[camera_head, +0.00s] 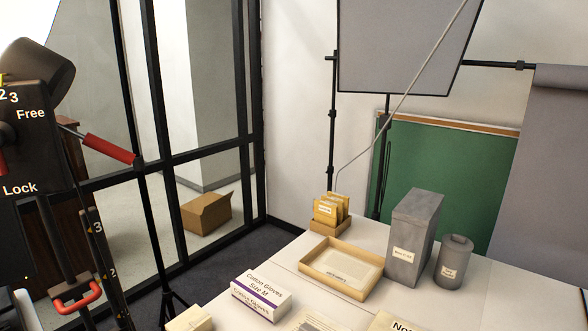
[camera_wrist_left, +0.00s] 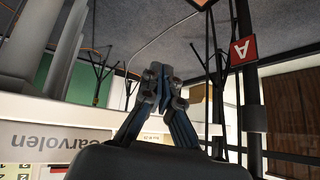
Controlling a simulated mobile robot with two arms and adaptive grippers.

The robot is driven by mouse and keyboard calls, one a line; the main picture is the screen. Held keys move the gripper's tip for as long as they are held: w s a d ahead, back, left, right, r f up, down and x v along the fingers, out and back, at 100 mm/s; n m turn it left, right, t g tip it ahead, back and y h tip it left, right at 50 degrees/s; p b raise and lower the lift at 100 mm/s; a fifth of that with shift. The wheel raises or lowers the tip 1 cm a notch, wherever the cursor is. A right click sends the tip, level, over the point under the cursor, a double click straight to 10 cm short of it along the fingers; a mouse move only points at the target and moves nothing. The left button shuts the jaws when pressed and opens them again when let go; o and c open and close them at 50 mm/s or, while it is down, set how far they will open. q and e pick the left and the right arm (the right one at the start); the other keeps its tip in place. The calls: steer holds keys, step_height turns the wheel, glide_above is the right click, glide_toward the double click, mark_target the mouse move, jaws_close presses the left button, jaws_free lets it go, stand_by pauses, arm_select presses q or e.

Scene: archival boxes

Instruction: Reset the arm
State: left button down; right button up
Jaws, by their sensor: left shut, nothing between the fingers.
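My left gripper (camera_wrist_left: 160,88) shows in the left wrist view, with its dark fingertips together and nothing between them. It is in the air, clear of any object. In that view the room appears turned on its side or upside down, with a grey surface, thin stands and window frames behind the fingers. I do not see either gripper in the head view.
In the head view, a white table (camera_head: 490,300) holds a shallow tray (camera_head: 312,270), a tall grey box (camera_head: 413,240), a grey canister (camera_head: 453,262), a cotton gloves box (camera_head: 260,298) and a file holder (camera_head: 331,227). A black stand with red handles (camera_head: 110,148) is close at left.

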arm_select(q)
steer(key=s+f+n+g+y, duration=0.1)
steer(key=s+f+g, duration=0.2)
steer(key=s+f, duration=1.2)
steer(key=s+d+f+g, duration=0.1)
steer(key=s+d+f, duration=0.2)
steer(key=s, duration=0.7)
steer(key=s+d+f+g+b, duration=0.1)
steer(key=s+f, duration=0.3)
steer(key=s, duration=0.7)
steer(key=shift+d+g+b, duration=0.3)
steer(key=shift+d+g, duration=0.5)
steer(key=shift+d, duration=0.1)
steer(key=shift+s+f, duration=0.1)
